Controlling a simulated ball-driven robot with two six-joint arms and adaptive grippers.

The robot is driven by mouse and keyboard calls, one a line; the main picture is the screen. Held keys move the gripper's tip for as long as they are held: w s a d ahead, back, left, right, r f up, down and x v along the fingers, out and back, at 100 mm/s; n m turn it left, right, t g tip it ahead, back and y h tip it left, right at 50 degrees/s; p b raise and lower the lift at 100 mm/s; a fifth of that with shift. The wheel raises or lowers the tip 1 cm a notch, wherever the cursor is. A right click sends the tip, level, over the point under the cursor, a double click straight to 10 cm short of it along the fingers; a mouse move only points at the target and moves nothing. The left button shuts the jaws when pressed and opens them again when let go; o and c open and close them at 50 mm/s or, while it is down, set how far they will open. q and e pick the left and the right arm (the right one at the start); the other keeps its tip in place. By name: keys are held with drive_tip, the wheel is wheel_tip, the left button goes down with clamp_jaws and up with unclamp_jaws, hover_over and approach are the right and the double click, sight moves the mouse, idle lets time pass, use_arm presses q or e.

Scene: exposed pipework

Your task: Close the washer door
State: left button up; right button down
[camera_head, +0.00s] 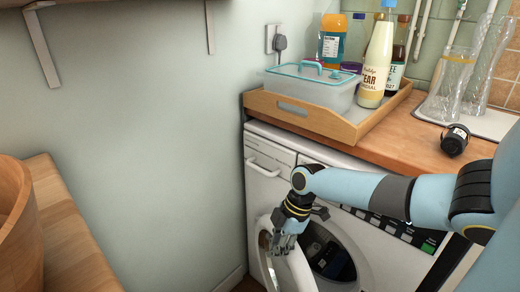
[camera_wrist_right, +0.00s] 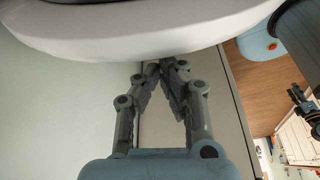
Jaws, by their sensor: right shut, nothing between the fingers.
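The white washer (camera_head: 272,153) stands under the wooden counter, with its detergent drawer at the upper left and a dark control panel to the right. Its round door (camera_head: 301,271) is open, swung out at the left of the dark drum opening (camera_head: 330,256). My right gripper (camera_head: 284,243) is at the upper part of the door, fingers pointing down. In the right wrist view its fingers (camera_wrist_right: 165,66) are shut and empty, with the tips close under the white door rim (camera_wrist_right: 125,47); I cannot tell whether they touch. My left gripper is not in view.
A wooden tray (camera_head: 345,130) with a lidded plastic box (camera_head: 312,86) and several bottles stands on the counter (camera_head: 408,140) above the washer. Glass vases (camera_head: 449,85) and a small black jar (camera_head: 455,140) are farther right. A wooden bowl (camera_head: 18,225) sits at far left.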

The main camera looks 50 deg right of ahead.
drive_tip(key=shift+s+d, duration=0.5)
drive_tip(key=shift+d, duration=0.2)
